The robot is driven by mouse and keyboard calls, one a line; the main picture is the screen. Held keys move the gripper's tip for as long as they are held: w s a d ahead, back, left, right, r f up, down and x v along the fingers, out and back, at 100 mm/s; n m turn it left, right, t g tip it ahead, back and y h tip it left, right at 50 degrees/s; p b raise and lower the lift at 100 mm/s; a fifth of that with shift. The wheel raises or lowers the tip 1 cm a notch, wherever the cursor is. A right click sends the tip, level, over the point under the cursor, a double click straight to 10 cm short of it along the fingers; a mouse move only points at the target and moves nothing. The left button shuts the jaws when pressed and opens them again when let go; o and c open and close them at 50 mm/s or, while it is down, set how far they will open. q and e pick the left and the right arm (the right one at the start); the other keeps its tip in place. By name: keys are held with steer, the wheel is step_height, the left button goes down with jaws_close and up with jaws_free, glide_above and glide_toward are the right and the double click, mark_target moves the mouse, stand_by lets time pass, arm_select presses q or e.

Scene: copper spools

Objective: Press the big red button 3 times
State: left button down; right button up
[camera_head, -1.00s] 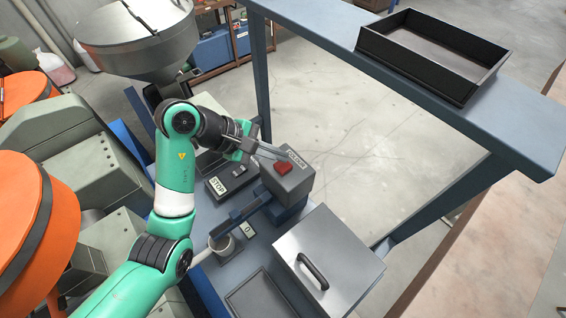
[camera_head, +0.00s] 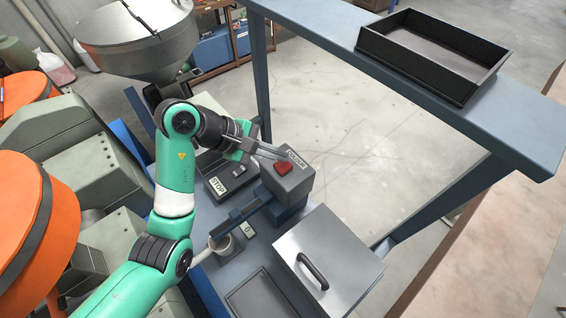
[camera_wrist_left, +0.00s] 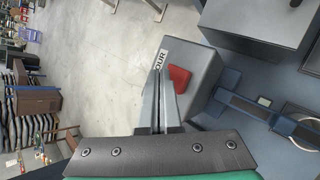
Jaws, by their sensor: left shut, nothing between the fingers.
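In the left wrist view the gripper (camera_wrist_left: 160,72) points toward the box's label. My right gripper is not in view.
A box with a "STOP" label (camera_head: 217,186) stands left of the button box. A metal box with a black handle (camera_head: 313,271) is in front. A black tray (camera_head: 366,50) sits on a blue shelf (camera_head: 335,30).

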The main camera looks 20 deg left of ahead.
mark_target(278, 165)
arm_select(q)
steer(key=shift+f, duration=0.1)
steer(key=shift+f, duration=0.3)
steer(key=shift+f+b, duration=0.6)
steer(key=shift+f, duration=0.1)
stand_by(0.6)
steer(key=shift+r, duration=0.15)
steer(key=shift+r+p, duration=0.85)
steer(key=shift+r, duration=0.1)
step_height(278, 165, up, 3)
steer(key=shift+f+p, duration=0.1)
steer(key=shift+p, duration=1.1)
steer(key=shift+r+p, duration=0.45)
steer(key=shift+r, duration=0.7)
